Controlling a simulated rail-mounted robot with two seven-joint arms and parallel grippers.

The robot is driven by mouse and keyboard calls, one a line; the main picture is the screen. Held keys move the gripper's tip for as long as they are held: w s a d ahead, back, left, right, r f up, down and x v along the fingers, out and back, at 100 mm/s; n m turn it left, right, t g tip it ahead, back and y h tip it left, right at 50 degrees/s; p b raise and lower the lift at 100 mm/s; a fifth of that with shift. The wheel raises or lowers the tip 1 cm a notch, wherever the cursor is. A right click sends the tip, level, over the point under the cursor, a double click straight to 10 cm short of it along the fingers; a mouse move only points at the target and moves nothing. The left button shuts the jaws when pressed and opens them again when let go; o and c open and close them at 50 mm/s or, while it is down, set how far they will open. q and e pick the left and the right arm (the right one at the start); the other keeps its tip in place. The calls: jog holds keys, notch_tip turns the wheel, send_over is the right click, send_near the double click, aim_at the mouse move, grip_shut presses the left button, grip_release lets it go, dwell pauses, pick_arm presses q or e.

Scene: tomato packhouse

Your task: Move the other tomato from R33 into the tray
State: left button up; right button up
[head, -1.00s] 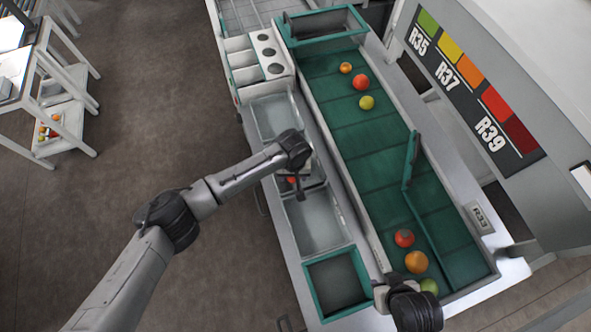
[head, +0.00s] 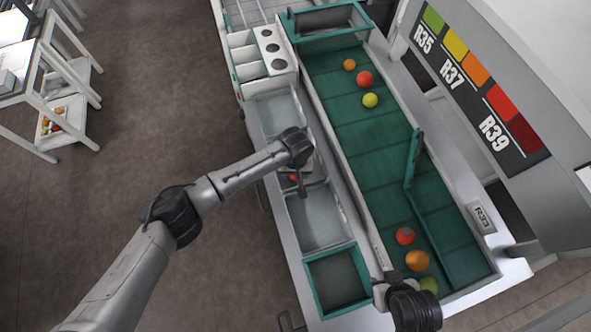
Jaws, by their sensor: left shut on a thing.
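The R33 plate (head: 482,215) is on the right edge of the green belt (head: 375,150). Near it, behind a green divider, lie a red tomato (head: 405,236), an orange tomato (head: 417,260) and a yellow-green tomato (head: 428,285), partly hidden by my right arm. My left gripper (head: 301,186) is over a grey tray (head: 318,222) section left of the belt, shut on a red tomato (head: 293,177) that is mostly hidden. I cannot tell whether this tomato touches the tray floor. My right gripper (head: 400,300) is at the belt's near end; its fingers are not clear.
An orange, a red (head: 364,79) and a yellow tomato lie farther up the belt. A green divider (head: 412,160) stands on the belt. A green-rimmed bin (head: 312,283) is empty at the near end. A shelf cart (head: 62,125) stands at far left.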

pick_arm(q)
jog(key=shift+f, duration=0.45)
pick_arm(e)
jog(key=shift+d+f, duration=0.1)
jog(key=shift+d, duration=0.05)
pick_arm(q)
jog(key=o, duration=0.8)
jog(key=c, duration=0.3)
jog(key=shift+c, duration=0.2)
jog(key=shift+r+p, duration=0.95)
jog(key=shift+p, duration=0.05)
notch_tip(320, 180, up, 5)
jog(key=p, duration=0.6)
jog(key=shift+r, duration=0.1)
pick_arm(e)
notch_tip(320, 180, up, 8)
